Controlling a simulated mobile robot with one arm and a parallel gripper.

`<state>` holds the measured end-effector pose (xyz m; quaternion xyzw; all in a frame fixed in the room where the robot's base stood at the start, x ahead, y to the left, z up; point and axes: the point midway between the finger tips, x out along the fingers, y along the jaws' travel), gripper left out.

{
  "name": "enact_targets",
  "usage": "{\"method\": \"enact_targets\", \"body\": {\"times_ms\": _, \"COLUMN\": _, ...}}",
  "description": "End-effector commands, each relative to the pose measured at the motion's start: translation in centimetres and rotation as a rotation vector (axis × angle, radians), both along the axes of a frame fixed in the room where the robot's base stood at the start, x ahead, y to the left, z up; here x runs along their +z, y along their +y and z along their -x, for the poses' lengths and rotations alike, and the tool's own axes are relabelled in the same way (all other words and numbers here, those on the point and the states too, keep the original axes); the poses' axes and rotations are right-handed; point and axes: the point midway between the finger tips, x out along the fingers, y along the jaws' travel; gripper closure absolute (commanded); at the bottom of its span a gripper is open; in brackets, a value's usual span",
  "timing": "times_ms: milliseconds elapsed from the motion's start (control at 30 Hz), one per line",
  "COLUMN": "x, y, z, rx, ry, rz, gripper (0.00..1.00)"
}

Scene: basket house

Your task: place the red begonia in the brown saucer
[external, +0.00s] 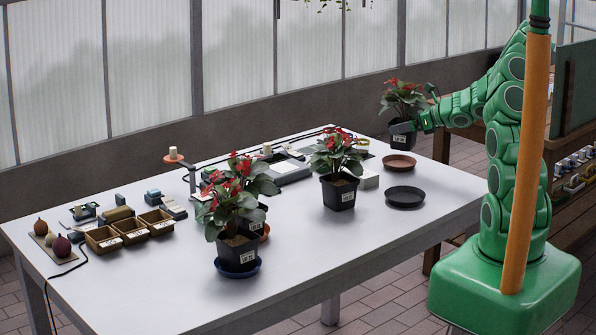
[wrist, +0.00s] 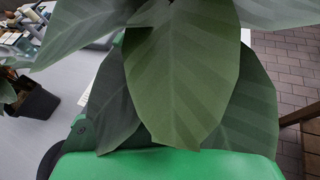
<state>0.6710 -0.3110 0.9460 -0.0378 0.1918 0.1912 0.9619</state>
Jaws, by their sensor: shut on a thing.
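My gripper (external: 412,127) is shut on a red begonia in a black labelled pot (external: 403,140). It holds the plant upright, just above or behind the brown saucer (external: 399,162) as the external view shows it; the exact gap is hard to tell. The visible part of the brown saucer looks empty. In the wrist view, large green begonia leaves (wrist: 185,80) fill the middle and hide the fingertips and the pot.
An empty black saucer (external: 405,197) lies in front of the brown one. Another potted begonia (external: 338,192) stands mid-table. Two more cluster at the front, one in a blue saucer (external: 238,268). Wooden boxes (external: 131,231) and small items line the left and back. The front right tabletop is clear.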

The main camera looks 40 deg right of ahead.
Motion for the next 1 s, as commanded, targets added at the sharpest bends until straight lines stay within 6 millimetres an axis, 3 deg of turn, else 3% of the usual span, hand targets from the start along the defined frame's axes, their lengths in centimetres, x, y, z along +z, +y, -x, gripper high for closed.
{"method": "enact_targets", "body": {"times_ms": 200, "x": -1.7, "y": -0.6, "z": -1.2, "rx": 0.000, "ry": 0.002, "rz": 0.001, "gripper": 0.46}}
{"method": "enact_targets", "body": {"times_ms": 533, "x": -2.6, "y": -0.9, "z": -2.0, "rx": 0.000, "ry": -0.001, "rz": 0.000, "gripper": 0.46}}
{"method": "enact_targets", "body": {"times_ms": 800, "x": -5.5, "y": -0.9, "z": -1.9, "rx": 0.000, "ry": 0.001, "rz": -0.003, "gripper": 0.46}}
{"method": "enact_targets", "body": {"times_ms": 1000, "x": -5.6, "y": -0.9, "z": -2.0, "rx": 0.000, "ry": -0.001, "rz": -0.002, "gripper": 0.46}}
